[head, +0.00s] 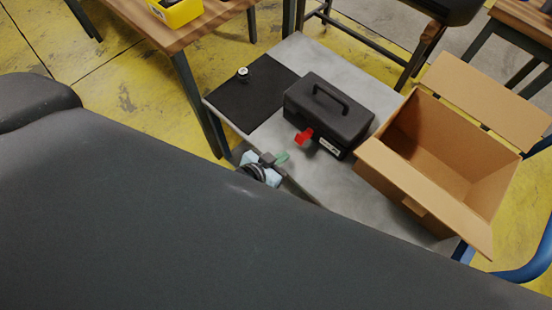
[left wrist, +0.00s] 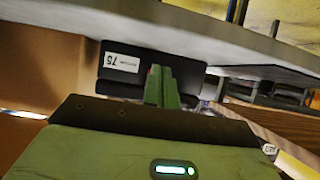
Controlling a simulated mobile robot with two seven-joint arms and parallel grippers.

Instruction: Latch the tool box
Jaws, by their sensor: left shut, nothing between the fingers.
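The black tool box (head: 308,103) stands on the grey table, with its handle folded up on the lid. A red latch (head: 304,137) sticks out from its front side, beside a white label (head: 328,147). My left gripper (head: 282,157) is shut and empty, a little in front of the latch and apart from it in the head view. In the left wrist view the shut green fingers (left wrist: 160,86) point at the tool box (left wrist: 120,81), and a bit of red shows beside their tips. Whether they touch the latch cannot be told. My right gripper is out of view.
An open cardboard box (head: 440,150) stands right of the tool box, its flap near it. A black mat (head: 255,95) with a small round item (head: 242,73) lies on the left of the grey table (head: 300,55). A large dark shape hides the foreground.

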